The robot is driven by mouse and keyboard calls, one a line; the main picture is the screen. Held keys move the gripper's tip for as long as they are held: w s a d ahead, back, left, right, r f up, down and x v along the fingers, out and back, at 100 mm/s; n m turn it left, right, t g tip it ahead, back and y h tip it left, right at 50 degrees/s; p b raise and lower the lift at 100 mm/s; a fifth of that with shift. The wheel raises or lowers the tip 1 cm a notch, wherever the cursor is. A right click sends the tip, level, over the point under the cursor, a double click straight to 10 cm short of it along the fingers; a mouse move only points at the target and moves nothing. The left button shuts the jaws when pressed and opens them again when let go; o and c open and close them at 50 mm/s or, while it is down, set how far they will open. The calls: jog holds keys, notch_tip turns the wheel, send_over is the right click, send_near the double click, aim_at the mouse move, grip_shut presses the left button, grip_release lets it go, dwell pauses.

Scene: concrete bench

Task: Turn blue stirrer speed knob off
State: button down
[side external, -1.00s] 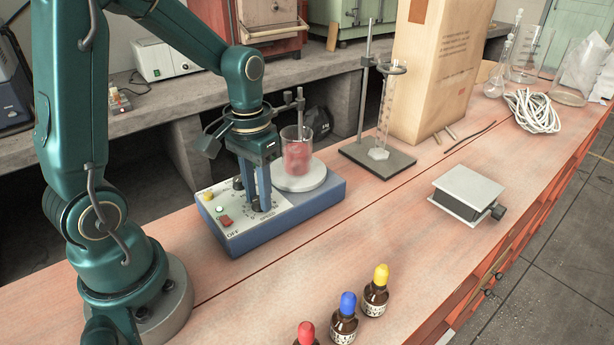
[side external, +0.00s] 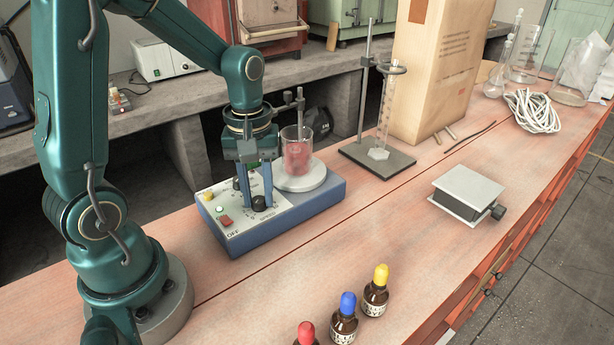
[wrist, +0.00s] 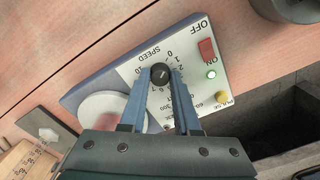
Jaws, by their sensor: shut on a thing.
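The blue stirrer (side external: 290,228) has a white sloped panel and stands on the bench beside my base. Its black speed knob (side external: 259,203) is at the front of the panel, and it also shows in the wrist view (wrist: 160,72). My gripper (side external: 257,206) points down with one finger on each side of the knob, shut on it. A pale mark shows on the knob's top in the wrist view, slanting toward the low end of the scale. I cannot tell its exact number. A beaker of red liquid (side external: 297,155) stands on the stirrer's round plate (wrist: 103,112).
The panel also holds a red switch (wrist: 206,50), a lit green lamp (wrist: 211,75) and a yellow button (wrist: 221,97). A second knob (wrist: 168,127) is between the fingers. A rod stands behind the beaker. Dropper bottles (side external: 344,320) are at the front; the bench between is clear.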

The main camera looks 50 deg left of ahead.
aim_at(259, 199)
dwell(0.3)
jog(key=c, duration=0.6)
grip_release()
jog(key=shift+r, duration=2.6)
